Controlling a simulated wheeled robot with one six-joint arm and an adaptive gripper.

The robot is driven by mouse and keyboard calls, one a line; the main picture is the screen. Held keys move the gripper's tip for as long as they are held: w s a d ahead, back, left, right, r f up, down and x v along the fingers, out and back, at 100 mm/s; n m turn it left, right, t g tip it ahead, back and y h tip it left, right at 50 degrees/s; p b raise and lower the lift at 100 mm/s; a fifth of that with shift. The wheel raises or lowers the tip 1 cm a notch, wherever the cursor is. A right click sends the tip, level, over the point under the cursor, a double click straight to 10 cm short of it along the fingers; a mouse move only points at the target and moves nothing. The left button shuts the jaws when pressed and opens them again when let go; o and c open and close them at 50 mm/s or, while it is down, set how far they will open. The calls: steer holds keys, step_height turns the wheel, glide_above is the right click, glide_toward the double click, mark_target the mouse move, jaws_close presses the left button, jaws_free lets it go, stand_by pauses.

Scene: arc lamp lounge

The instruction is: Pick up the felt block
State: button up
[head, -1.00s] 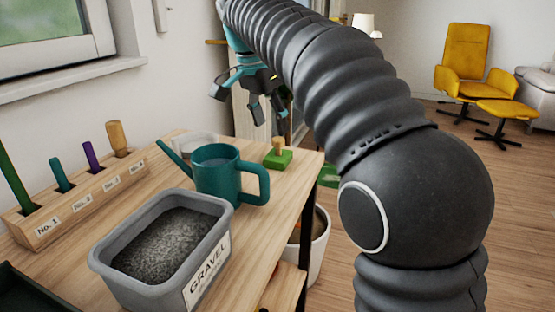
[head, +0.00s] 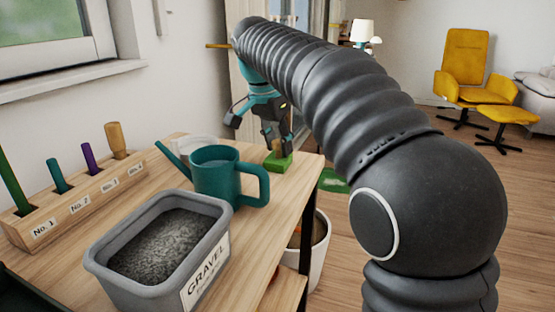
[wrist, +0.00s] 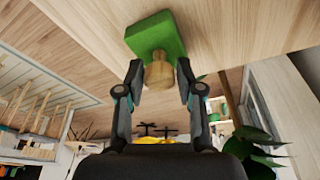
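The felt block is a green block with a wooden knob on top. It stands on the wooden table near its far right corner in the head view (head: 279,163), its knob partly covered by my gripper. It also shows in the wrist view (wrist: 152,37), with the knob pointing toward my gripper. My gripper (head: 276,143) is just above the block. In the wrist view its two fingertips (wrist: 160,76) lie on either side of the knob, spread, with a visible gap on each side. It holds nothing.
A gravel tub (head: 205,265) is at the front, and a rack of labelled tools (head: 75,208) is at left. The table edge is close on the block's right.

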jaws_close()
steer(key=shift+r, duration=0.5)
steer(key=r, duration=0.2)
steer(key=d+r+p, duration=0.1)
steer(key=r, duration=0.1)
steer(key=d+r+p, duration=0.1)
steer(key=d+r, duration=0.5)
steer(key=d, duration=0.4)
steer(key=shift+d, duration=0.35)
